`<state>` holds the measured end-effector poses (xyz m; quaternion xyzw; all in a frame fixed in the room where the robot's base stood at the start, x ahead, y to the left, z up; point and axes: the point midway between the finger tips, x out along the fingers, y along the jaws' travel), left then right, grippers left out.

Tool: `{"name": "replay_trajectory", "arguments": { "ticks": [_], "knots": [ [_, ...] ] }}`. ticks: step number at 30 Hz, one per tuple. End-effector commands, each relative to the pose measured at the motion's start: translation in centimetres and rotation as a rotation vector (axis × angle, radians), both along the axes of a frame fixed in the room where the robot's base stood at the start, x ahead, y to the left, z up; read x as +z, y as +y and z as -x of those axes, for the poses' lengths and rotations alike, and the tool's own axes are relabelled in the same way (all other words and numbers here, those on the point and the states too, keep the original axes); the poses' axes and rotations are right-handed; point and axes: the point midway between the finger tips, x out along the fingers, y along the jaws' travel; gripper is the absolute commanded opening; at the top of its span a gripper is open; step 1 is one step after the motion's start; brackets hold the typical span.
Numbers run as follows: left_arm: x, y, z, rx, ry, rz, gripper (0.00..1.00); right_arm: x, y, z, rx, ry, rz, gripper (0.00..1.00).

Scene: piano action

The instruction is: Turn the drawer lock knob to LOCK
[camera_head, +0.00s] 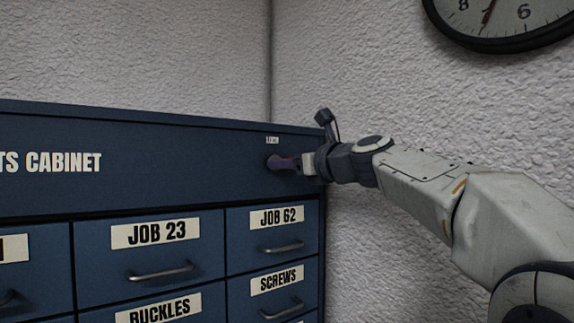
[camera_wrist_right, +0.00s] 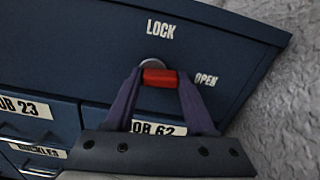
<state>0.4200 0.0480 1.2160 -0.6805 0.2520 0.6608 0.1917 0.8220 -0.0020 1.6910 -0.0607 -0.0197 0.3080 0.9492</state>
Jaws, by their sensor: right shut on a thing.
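The drawer lock knob (camera_wrist_right: 160,78) is a red bar on a round grey base on the blue cabinet's top panel. In the wrist view the white word LOCK (camera_wrist_right: 160,30) is above it and OPEN (camera_wrist_right: 205,79) is to its right. My right gripper (camera_head: 281,163) reaches in from the right, and its two purple fingers are shut on the knob, one on each side. In the head view the fingers mostly cover the knob, and I cannot tell from it which way the knob points. My left gripper is not in view.
The blue parts cabinet (camera_head: 180,165) fills the left. Below the knob are drawers with handles, labelled JOB 62 (camera_head: 279,217), JOB 23 (camera_head: 155,232) and SCREWS (camera_head: 277,279). A textured white wall (camera_head: 350,60) stands close at the right, with a clock (camera_head: 500,22) high up.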

Motion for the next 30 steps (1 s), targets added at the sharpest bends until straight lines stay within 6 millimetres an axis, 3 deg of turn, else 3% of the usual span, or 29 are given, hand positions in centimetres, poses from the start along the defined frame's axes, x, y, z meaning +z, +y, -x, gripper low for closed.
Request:
{"name": "replay_trajectory", "arguments": {
  "ticks": [30],
  "knots": [
    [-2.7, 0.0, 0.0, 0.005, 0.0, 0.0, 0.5, 0.6, 0.5, 0.3, 0.002, -0.554, 0.763, 0.0]
  ]
}}
